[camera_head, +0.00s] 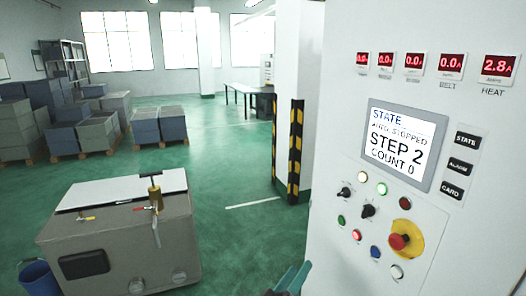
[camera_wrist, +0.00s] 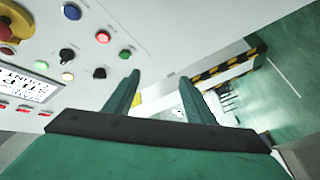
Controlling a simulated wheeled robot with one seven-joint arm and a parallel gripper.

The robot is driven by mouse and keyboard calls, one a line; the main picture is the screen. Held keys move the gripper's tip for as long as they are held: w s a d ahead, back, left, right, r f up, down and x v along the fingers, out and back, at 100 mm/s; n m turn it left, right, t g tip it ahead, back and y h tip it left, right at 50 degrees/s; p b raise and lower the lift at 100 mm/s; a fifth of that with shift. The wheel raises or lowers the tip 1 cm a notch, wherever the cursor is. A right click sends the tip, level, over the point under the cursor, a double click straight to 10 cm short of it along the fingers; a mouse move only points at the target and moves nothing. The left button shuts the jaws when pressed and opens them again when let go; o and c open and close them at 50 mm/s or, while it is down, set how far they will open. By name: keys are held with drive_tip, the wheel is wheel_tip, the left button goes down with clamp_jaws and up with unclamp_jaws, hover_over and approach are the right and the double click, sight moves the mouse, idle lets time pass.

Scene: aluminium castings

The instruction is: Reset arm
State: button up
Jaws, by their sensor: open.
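My gripper (camera_wrist: 168,100) shows in the wrist view with its two green fingers spread apart and nothing between them. In the head view only a part of my gripper (camera_head: 292,280) shows at the bottom edge, just left of the control panel. The white control panel (camera_head: 335,120) fills the right side, with a screen (camera_head: 402,142) reading "STEP 2, COUNT 0". It also shows in the wrist view (camera_wrist: 135,30), turned over, with its buttons at the upper left. The gripper is apart from the buttons as far as I can see.
A red emergency button (camera_head: 398,241) sits low on the panel. A striped post (camera_head: 295,150) stands behind. The green floor between is clear.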

drive_tip(key=s+a+f+n+y, duration=0.1)
drive_tip(key=s+a+f+y, duration=0.3)
drive_tip(key=s+f, duration=0.65)
drive_tip(key=s+a+f+n+y, duration=0.1)
drive_tip(key=s+a+f+y, duration=0.3)
drive_tip(key=s+f, duration=0.65)
drive_tip(key=s+a+r+m+y, duration=0.1)
drive_tip(key=s+r+m, duration=0.1)
drive_tip(key=s, duration=1.1)
drive_tip(key=s+a+r+m+y, duration=0.2)
drive_tip(key=s+r, duration=0.3)
drive_tip(key=s, duration=0.8)
drive_tip(key=shift+s+r+m, duration=0.15)
drive_tip(key=shift+s+m, duration=0.1)
drive_tip(key=shift+m, duration=0.05)
drive_tip(key=shift+w, duration=0.15)
